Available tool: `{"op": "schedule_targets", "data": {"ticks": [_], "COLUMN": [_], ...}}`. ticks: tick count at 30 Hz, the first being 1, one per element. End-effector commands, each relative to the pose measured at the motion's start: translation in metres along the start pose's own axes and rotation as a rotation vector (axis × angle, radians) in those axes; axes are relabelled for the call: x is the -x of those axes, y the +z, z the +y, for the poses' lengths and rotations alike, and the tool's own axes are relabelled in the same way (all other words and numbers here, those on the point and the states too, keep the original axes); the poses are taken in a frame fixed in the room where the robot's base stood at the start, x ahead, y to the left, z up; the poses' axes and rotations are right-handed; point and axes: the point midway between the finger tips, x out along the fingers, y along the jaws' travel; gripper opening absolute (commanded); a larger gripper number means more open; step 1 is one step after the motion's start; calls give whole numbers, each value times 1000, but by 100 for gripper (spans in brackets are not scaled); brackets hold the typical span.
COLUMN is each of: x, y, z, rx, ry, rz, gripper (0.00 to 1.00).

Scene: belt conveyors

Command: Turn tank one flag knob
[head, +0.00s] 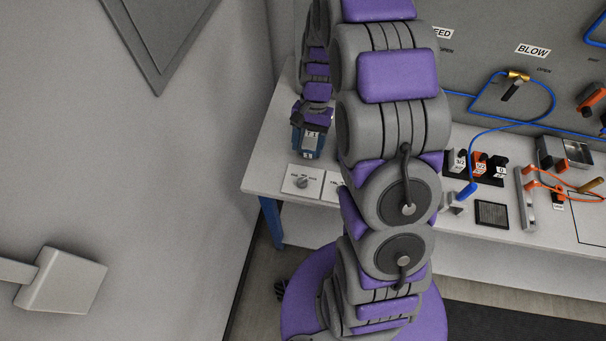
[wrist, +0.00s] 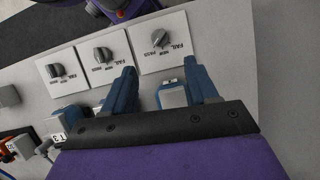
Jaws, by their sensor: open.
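The tank one flag knob (wrist: 160,38) is a grey knob on a white plate marked FAIL, NEW and PASS. It is the rightmost of three knobs in the wrist view, and the leftmost one (head: 302,182) in the head view. My gripper (wrist: 160,66) is open, its blue fingers apart. Its tips stop short of the knob and do not touch it. A blue tank with a pale top (wrist: 173,97) shows between the fingers.
Two similar knob plates stand beside it, a middle one (wrist: 103,55) and a left one (wrist: 57,72). A T3 label (wrist: 57,138) shows at lower left. The white bench (head: 262,165) is bare left of the first plate. Hoses and small fixtures fill its right side.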

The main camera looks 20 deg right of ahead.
Motion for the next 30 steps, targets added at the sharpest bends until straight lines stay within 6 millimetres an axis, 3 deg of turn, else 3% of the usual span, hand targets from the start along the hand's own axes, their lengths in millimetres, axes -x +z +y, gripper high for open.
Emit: {"op": "schedule_targets", "data": {"ticks": [6, 15, 21, 30], "x": [-47, -96, -111, -113], "y": [0, 0, 0, 0], "z": [0, 0, 0, 0], "rx": [0, 0, 0, 0], "ry": [2, 0, -1, -1], "rz": [-4, -2, 0, 1], "gripper": [58, 58, 58, 58]}}
